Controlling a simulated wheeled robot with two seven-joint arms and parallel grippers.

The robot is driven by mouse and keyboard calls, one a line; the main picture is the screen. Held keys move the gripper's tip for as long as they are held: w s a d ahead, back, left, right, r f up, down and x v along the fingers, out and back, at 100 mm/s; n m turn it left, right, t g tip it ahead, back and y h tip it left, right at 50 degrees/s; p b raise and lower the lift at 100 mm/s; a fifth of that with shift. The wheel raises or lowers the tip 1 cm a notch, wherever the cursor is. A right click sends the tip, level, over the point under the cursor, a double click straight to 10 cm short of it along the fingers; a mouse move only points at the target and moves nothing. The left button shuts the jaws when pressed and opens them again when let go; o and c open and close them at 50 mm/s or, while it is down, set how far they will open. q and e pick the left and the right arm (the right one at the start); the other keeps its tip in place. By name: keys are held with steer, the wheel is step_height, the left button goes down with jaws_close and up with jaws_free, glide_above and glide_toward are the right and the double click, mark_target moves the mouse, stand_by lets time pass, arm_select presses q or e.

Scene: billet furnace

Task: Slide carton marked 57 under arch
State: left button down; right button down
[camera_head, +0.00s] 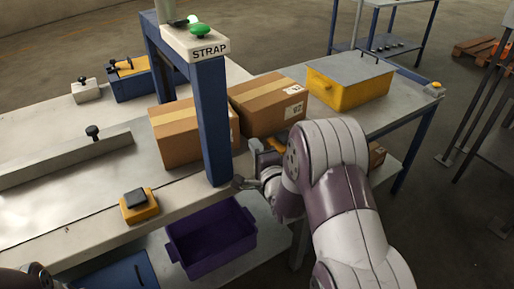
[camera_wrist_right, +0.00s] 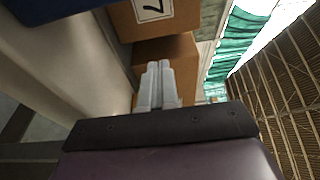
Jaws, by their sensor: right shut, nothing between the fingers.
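The arch marked STRAP has a cream top (camera_head: 195,42) and blue posts, and stands over the steel table. One brown carton (camera_head: 178,136) is partly behind the arch's near post, which hides some of it. A second brown carton (camera_head: 262,112) with white labels stands just right of the arch. In the right wrist view a carton (camera_wrist_right: 185,25) shows a label ending in 7, with another carton (camera_wrist_right: 178,50) beyond. My right gripper (camera_wrist_right: 158,88) is shut and empty, low beside the cartons at the table's near edge. My left gripper is not in view.
A yellow box with a grey lid (camera_head: 345,88) sits on the right table. A purple bin (camera_head: 210,238) is below the near edge. A long metal rail (camera_head: 65,160) and an orange block with a black top (camera_head: 139,205) lie on the left.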

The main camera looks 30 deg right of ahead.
steer(key=s+a, duration=0.1)
steer(key=s, duration=0.8)
steer(key=s+a+f+n+g, duration=0.1)
steer(key=s+f+n+g, duration=0.7)
steer(key=f+n+g, duration=0.4)
steer(key=s+a+r+n+g+y, duration=0.2)
steer(key=s+a+n+g, duration=0.3)
steer(key=s+a+n, duration=0.15)
step_height(320, 180, up, 17)
steer(key=w+a+n+p, duration=0.1)
steer(key=a+p, duration=0.2)
steer(key=p, duration=1.2)
steer(key=shift+w+t, duration=0.2)
steer(key=shift+t, duration=0.1)
